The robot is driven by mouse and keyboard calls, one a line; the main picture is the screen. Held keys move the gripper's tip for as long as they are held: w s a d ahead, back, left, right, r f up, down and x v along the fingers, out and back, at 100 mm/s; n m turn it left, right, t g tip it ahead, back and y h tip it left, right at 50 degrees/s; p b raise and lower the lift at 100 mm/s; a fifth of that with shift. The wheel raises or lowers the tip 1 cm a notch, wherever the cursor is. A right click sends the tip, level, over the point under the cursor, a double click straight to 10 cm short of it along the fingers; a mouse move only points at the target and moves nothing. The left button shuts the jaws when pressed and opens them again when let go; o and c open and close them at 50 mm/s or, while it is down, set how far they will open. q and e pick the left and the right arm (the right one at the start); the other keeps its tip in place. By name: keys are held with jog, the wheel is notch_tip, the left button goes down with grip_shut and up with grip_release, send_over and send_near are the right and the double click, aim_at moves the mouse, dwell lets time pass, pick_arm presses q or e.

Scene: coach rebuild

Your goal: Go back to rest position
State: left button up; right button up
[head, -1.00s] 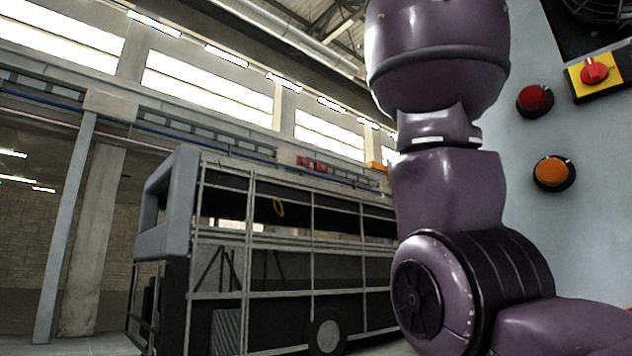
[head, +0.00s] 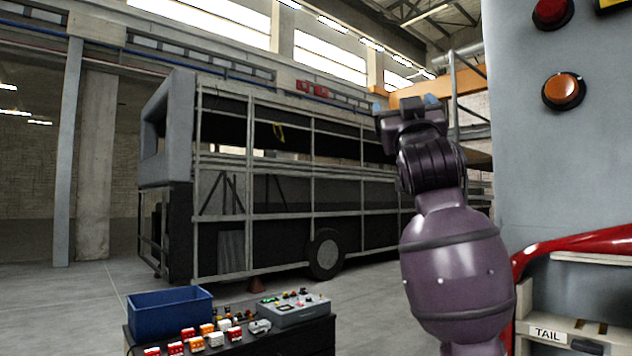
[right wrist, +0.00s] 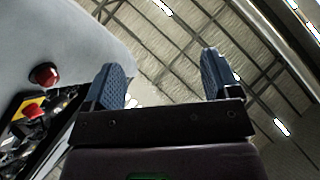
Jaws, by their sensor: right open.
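My right gripper (head: 404,106) is raised in the head view, at the end of my purple arm, left of the grey panel. Its two blue fingertips point up and stand apart. In the right wrist view my right gripper (right wrist: 165,82) shows its two blue fingers wide apart with nothing between them, facing the roof. My left gripper is in neither view.
A grey panel (head: 545,160) with a red button (head: 551,12) and an orange button (head: 563,91) stands close to my right arm. A red tube (head: 575,243) runs below it. A blue bin (head: 168,312), a control box (head: 293,309) and several small parts sit on a dark bench. A stripped coach frame (head: 270,190) stands behind.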

jog(key=w+d+f+n+g+y, duration=0.1)
jog(key=w+f+n+y, duration=0.1)
jog(key=f, duration=1.1)
jog(key=w+d+f+n+g+y, duration=0.1)
jog(key=w+f+g+y, duration=0.15)
jog(key=f, duration=1.15)
jog(key=s+d+f+g, duration=0.1)
jog(key=s+d+f, duration=0.15)
jog(key=f, duration=0.95)
jog(key=s+d+f+g, duration=0.1)
jog(key=s+f+g, duration=0.15)
jog(key=f, duration=1.05)
jog(key=s+d+f+m+g+h, duration=0.1)
jog(key=s+d+f+g, duration=0.1)
jog(key=s+f, duration=0.7)
jog(key=s+d+f+m+g+h, duration=0.15)
jog(key=s+f, duration=0.45)
jog(key=f, duration=0.7)
jog(key=s+d+f+g, duration=0.2)
jog(key=s+f, duration=0.4)
jog(key=s, duration=0.2)
jog(key=s+d+f+m+g+h, duration=0.1)
jog(key=s+f+g, duration=0.1)
jog(key=s+f, duration=0.5)
jog(key=shift+s+d+g, duration=0.35)
jog(key=shift+s, duration=0.3)
jog(key=shift+r, duration=0.1)
